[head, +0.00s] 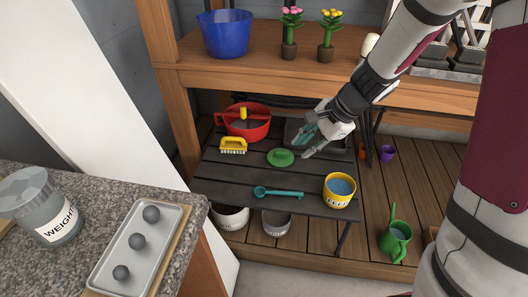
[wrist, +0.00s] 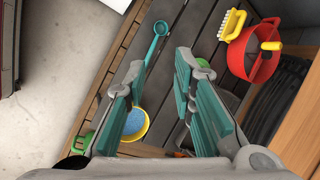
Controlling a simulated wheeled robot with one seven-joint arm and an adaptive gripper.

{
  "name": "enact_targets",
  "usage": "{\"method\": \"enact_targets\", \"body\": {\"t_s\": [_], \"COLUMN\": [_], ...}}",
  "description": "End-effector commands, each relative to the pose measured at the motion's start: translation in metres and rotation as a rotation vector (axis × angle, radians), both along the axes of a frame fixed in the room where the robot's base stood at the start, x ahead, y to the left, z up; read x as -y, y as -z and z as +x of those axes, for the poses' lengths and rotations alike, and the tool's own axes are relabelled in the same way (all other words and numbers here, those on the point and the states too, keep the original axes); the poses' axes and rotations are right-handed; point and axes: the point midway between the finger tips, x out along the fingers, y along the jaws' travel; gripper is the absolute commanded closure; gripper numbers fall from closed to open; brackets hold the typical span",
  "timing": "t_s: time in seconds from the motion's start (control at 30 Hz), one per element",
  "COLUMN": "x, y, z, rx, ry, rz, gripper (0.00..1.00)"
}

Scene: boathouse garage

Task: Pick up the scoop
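The teal scoop (head: 278,192) lies flat on the dark slatted table (head: 225,172), near its front edge, with its round bowl at the left and its handle pointing right. In the wrist view the scoop (wrist: 155,45) shows beyond and between my fingers, its bowl at the top. My gripper (head: 309,145) is above the table's back right part, behind and to the right of the scoop and apart from it. In the wrist view my gripper (wrist: 160,95) has its teal-padded fingers spread wide with nothing held between them.
A yellow feed bucket (head: 340,190) stands right of the scoop. A green lidded item (head: 281,157), a yellow brush (head: 233,145) and a red pot (head: 246,122) are behind it. A dark tray (head: 330,146) lies under my gripper. A wooden shelf (head: 270,60) rises behind.

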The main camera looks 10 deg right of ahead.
Motion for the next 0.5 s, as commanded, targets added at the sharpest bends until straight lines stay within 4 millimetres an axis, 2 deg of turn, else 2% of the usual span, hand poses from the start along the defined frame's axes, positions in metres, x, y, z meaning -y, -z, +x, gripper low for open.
{"method": "enact_targets", "body": {"t_s": [0.03, 0.1, 0.2, 0.3, 0.5], "x": [0.007, 0.017, 0.028, 0.036, 0.04], "y": [0.043, 0.082, 0.128, 0.159, 0.188], "z": [0.012, 0.024, 0.034, 0.039, 0.044], "rx": [-0.039, -0.078, -0.126, -0.158, -0.182], "ry": [0.072, 0.171, 0.286, 0.365, 0.424], "rz": [0.02, 0.042, 0.064, 0.077, 0.085], "gripper": [0.76, 0.76, 0.76, 0.76, 0.76]}}
